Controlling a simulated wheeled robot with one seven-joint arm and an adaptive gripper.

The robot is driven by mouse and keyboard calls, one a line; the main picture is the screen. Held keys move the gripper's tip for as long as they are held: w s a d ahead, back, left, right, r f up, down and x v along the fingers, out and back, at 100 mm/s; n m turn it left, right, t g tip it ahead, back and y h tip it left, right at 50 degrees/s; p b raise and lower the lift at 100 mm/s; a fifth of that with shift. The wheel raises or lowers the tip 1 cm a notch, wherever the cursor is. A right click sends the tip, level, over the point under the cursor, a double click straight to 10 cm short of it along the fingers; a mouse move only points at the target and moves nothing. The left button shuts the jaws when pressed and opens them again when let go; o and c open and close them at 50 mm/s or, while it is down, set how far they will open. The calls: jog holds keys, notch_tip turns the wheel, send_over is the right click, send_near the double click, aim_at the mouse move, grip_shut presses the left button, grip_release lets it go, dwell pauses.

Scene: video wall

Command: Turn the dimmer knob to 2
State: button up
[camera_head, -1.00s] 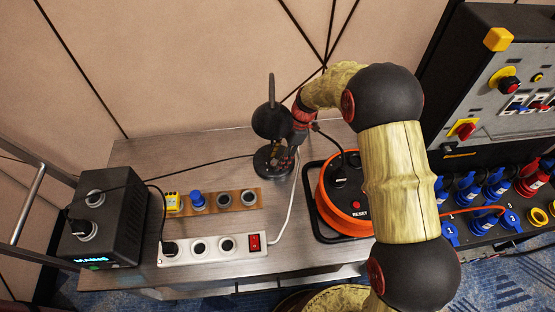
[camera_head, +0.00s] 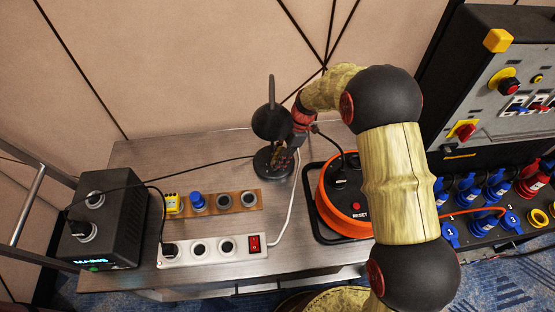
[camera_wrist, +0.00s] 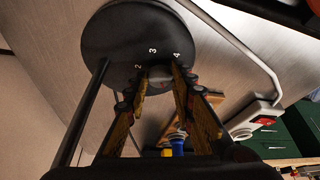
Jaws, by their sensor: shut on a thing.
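The dimmer is on a round black base (camera_head: 268,172) of a desk lamp, on the table in the head view. In the wrist view this base (camera_wrist: 115,45) carries white numbers 2, 3 and 4 around a grey knob (camera_wrist: 160,72). My gripper (camera_wrist: 161,76) is shut on the knob, one finger on each side. I cannot make out a pointer on the knob, so its setting is unclear. In the head view, the lamp's round black head and my wrist partly hide the gripper and the knob.
The lamp's black stem (camera_wrist: 88,105) rises close beside my left finger. An orange cable reel (camera_head: 345,190) stands right of the lamp base. A white power strip (camera_head: 212,250), a wooden strip with a blue plug (camera_head: 197,201) and a black power box (camera_head: 115,225) stand to the left.

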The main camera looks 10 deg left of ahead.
grip_shut()
jog(key=m+t+b, duration=0.1)
jog(key=m, duration=0.1)
jog(key=m+b, duration=0.2)
jog(key=shift+s+d+f+m+t+y, duration=0.1)
jog(key=shift+s+m+t+y, duration=0.1)
jog(key=shift+m+t+y, duration=0.2)
jog(key=shift+s+m+t+b, duration=0.2)
jog(key=shift+m+t+b, duration=0.75)
jog(key=shift+m, duration=1.25)
jog(key=o, duration=1)
grip_release()
jog(key=shift+o, duration=0.2)
